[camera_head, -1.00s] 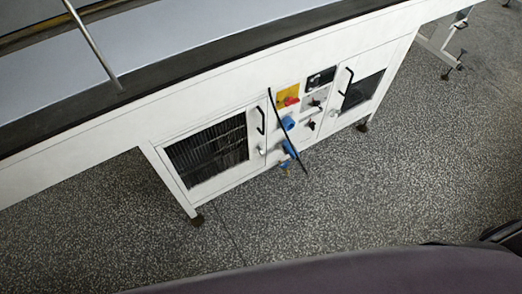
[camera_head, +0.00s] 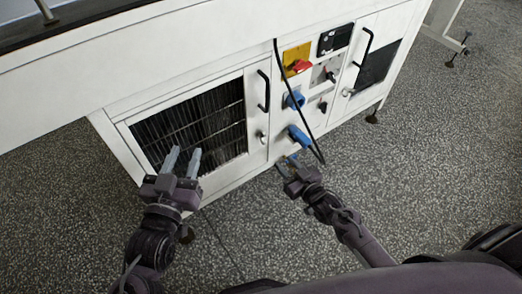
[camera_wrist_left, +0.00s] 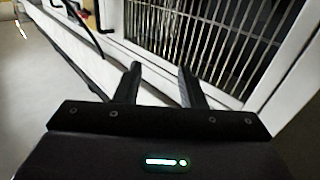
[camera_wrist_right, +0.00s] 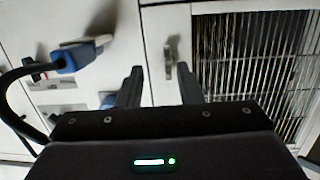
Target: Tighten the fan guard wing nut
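A small pale metal fitting, seemingly the wing nut (camera_head: 262,137), sits on the white frame to the right of the dark fan grille (camera_head: 218,127), below a black handle. In the right wrist view the fitting (camera_wrist_right: 169,64) shows beyond and between my fingertips, apart from them. My right gripper (camera_head: 287,164) is open and empty, low in front of the cabinet's blue plug; its spread fingers show in the right wrist view (camera_wrist_right: 161,80). My left gripper (camera_head: 183,162) is open and empty in front of the grille's lower part; its spread fingers show in the left wrist view (camera_wrist_left: 160,75).
The panel to the right carries a yellow plate with a red switch (camera_head: 300,66), a blue socket (camera_head: 295,99), a blue plug (camera_head: 299,136) and a hanging black cable (camera_head: 285,83). A second door handle (camera_head: 364,47) is further right. The speckled floor (camera_head: 420,150) is clear.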

